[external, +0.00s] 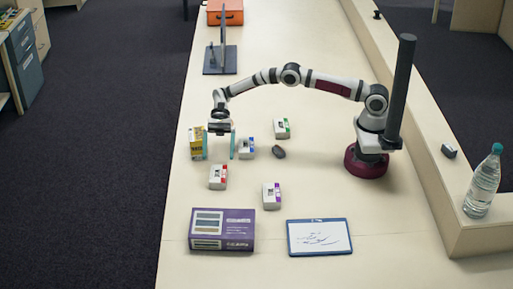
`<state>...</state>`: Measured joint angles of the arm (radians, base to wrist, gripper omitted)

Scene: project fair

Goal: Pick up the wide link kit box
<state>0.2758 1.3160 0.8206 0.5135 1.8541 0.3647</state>
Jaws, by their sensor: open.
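My gripper (218,157) points down at the left part of the table with its two teal fingers apart and nothing seen between them. A yellow box (195,142) stands by the left finger, and a white box with a blue label (247,149) lies just right of the right finger; I cannot tell if either finger touches. Similar white boxes carry a red label (218,177), a green label (282,128) and a purple label (271,196). A larger purple box (223,230) lies at the front. Print is too small to tell which is the wide link kit box.
A dark mouse-like object (279,152) lies mid-table. A blue-framed board (319,238) is at the front. A dark stand (220,60) and an orange case (225,14) are at the back. A bottle (483,182) stands on the right ledge. The table's left edge is close to the yellow box.

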